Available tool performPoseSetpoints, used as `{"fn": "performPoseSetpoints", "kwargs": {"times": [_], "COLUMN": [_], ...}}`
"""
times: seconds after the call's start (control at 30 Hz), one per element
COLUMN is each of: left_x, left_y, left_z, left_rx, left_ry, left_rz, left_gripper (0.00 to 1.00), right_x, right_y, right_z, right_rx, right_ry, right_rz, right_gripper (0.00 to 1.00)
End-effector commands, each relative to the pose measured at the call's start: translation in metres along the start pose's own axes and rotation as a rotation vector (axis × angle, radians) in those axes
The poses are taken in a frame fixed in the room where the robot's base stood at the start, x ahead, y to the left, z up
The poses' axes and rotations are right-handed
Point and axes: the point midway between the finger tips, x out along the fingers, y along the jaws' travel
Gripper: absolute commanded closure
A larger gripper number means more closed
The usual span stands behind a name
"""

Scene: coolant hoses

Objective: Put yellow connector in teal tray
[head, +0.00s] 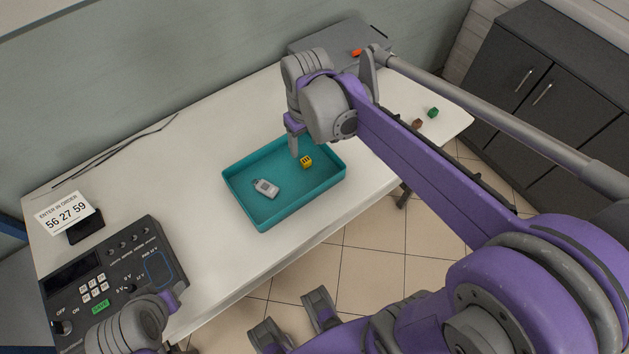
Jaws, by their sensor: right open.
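The yellow connector (306,161) lies inside the teal tray (251,203), on its floor toward the right back part. It is a small block with dark openings. My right gripper (294,148) is over the back of the tray, just left of the connector and apart from it. It is open and empty; the arm hides part of it. A small grey and white device (266,188) also lies in the tray, left of the connector. My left gripper (172,297) shows only in part at the lower left, near the dark panel; its jaws cannot be made out.
A dark control panel (110,265) and a number card (66,213) stand at the table's left. A grey box (325,40) is at the back. Green (433,112) and brown (417,123) pieces lie at the right. The white table (190,180) is clear left of the tray.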

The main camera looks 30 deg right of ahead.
Motion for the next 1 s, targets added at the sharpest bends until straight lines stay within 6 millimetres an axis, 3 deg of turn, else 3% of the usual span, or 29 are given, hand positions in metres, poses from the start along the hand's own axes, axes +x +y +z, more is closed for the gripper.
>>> {"fn": "performPoseSetpoints", "kwargs": {"times": [0.03,0.2,0.4,0.57,1.0], "left_x": [0.000,0.000,0.000,0.000,0.000], "left_y": [0.000,0.000,0.000,0.000,0.000], "left_z": [0.000,0.000,0.000,0.000,0.000], "left_rx": [0.000,0.000,0.000,0.000,0.000], "left_ry": [0.000,0.000,0.000,0.000,0.000], "left_rz": [0.000,0.000,0.000,0.000,0.000], "left_gripper": [0.50,0.50,0.50,0.50,0.50], "right_x": [0.000,0.011,0.032,0.041,0.041], "right_y": [-0.010,-0.036,-0.053,-0.057,-0.058], "right_z": [0.020,0.076,0.121,0.134,0.135], "right_rx": [0.003,0.031,0.057,0.066,0.067], "right_ry": [0.037,0.181,0.304,0.343,0.346], "right_rz": [0.004,0.012,0.005,0.000,0.000], "right_gripper": [0.39,0.39,0.39,0.39,0.39]}}
